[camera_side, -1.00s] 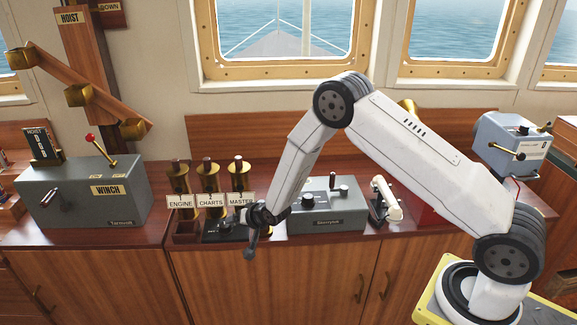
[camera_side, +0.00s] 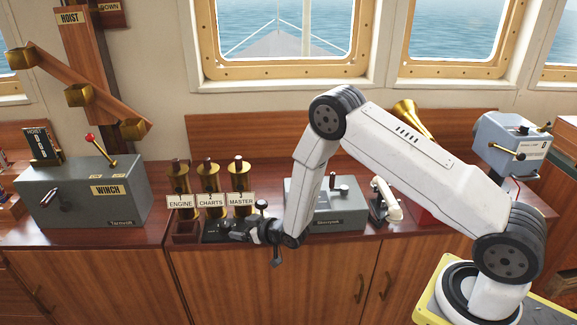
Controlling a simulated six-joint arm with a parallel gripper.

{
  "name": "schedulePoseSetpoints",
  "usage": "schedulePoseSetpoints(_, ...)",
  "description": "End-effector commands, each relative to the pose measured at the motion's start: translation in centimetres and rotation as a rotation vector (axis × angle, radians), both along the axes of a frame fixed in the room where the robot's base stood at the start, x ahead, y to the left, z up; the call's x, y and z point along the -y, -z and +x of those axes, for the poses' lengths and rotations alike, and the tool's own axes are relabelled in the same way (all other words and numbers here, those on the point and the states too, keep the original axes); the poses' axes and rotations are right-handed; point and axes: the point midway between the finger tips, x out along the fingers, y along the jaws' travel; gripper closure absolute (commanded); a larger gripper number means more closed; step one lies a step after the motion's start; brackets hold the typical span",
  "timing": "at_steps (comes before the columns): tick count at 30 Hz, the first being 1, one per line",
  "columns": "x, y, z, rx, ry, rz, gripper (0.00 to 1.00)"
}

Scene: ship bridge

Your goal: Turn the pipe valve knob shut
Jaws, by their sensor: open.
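Three upright brass pipes labelled ENGINE (camera_side: 180,180), CHARTS (camera_side: 209,181) and MASTER (camera_side: 240,180) stand on the counter, each with a dark top. No separate valve knob can be made out for certain on them. My gripper (camera_side: 268,231) is at the counter's front edge, just right of and in front of the MASTER pipe. It is open, and nothing shows held in it. A low black unit (camera_side: 222,231) lies in front of the pipes, partly behind my gripper. Whether my gripper touches it cannot be told.
A grey winch box (camera_side: 83,194) with a red-tipped lever stands at the left. A grey box with small levers (camera_side: 338,208) is right of my gripper, partly behind my arm. A white handset (camera_side: 387,200) and a blue-grey box (camera_side: 510,143) are farther right. Cabinet doors (camera_side: 320,278) drop below the counter.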

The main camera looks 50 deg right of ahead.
Motion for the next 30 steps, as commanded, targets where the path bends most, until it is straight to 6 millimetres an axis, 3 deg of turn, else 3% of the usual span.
schedulePoseSetpoints(11,-0.1,0.4,0.8,-0.002,0.001,0.002,0.16)
schedulePoseSetpoints(30,-0.8,2.5,5.9,-0.002,0.001,0.002,0.16)
